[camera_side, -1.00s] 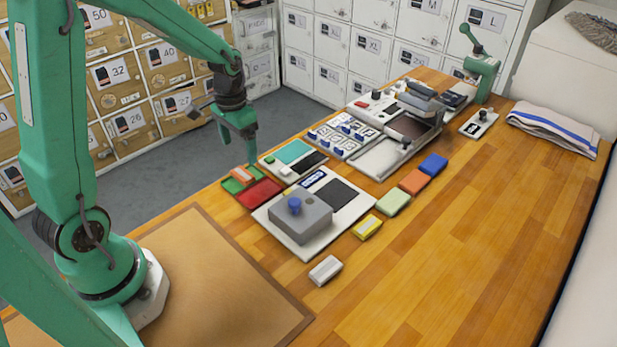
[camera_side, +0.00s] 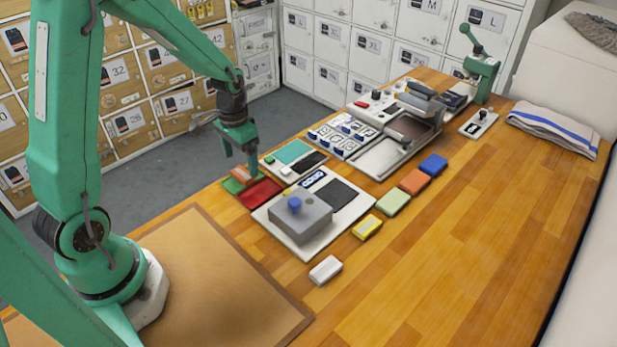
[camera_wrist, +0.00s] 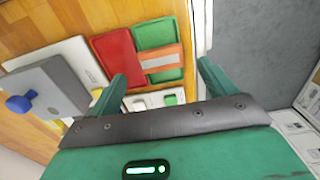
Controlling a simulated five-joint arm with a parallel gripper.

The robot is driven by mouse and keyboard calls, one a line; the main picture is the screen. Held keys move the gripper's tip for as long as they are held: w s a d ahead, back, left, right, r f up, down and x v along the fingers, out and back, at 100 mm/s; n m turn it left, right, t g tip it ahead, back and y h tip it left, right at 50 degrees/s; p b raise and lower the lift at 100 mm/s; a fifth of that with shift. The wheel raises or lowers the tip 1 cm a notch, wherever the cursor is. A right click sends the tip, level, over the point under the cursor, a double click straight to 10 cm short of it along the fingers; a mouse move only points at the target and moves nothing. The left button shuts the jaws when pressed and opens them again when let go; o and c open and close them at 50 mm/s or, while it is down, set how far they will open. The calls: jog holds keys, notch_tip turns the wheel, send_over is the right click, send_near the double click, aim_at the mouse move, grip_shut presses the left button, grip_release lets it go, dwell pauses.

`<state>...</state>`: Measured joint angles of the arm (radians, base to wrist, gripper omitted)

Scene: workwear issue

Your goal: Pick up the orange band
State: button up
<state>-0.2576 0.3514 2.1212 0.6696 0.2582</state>
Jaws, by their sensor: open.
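The orange band (camera_side: 241,173), with a grey stripe, lies across the green tray (camera_side: 232,186). In the wrist view the band (camera_wrist: 161,56) crosses the green tray (camera_wrist: 155,33), with one end near the red tray. My gripper (camera_side: 240,164) is open just above the band. In the wrist view the band appears between and slightly beyond the fingertips of my gripper (camera_wrist: 161,68); no contact is visible. The remaining height above the band is hard to tell.
The red tray (camera_side: 260,193) adjoins the green tray. A grey block with a blue knob (camera_side: 295,206) stands nearby on a white board. Yellow, pale green, orange (camera_side: 414,181) and blue pieces lie in a row to the right.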

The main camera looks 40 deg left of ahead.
aim_at(242, 173)
jog(key=shift+a+f, duration=0.1)
jog(key=shift+f, duration=1.85)
jog(key=c, duration=1.1)
jog(key=shift+c, duration=0.2)
jog(key=shift+r, duration=0.15)
jog(key=shift+r, duration=0.8)
notch_tip(242, 173, up, 2)
jog(key=shift+r, duration=0.2)
jog(key=s+d+r, duration=0.3)
jog(key=d+r, duration=0.3)
jog(key=d, duration=0.5)
jog(key=shift+r, duration=0.35)
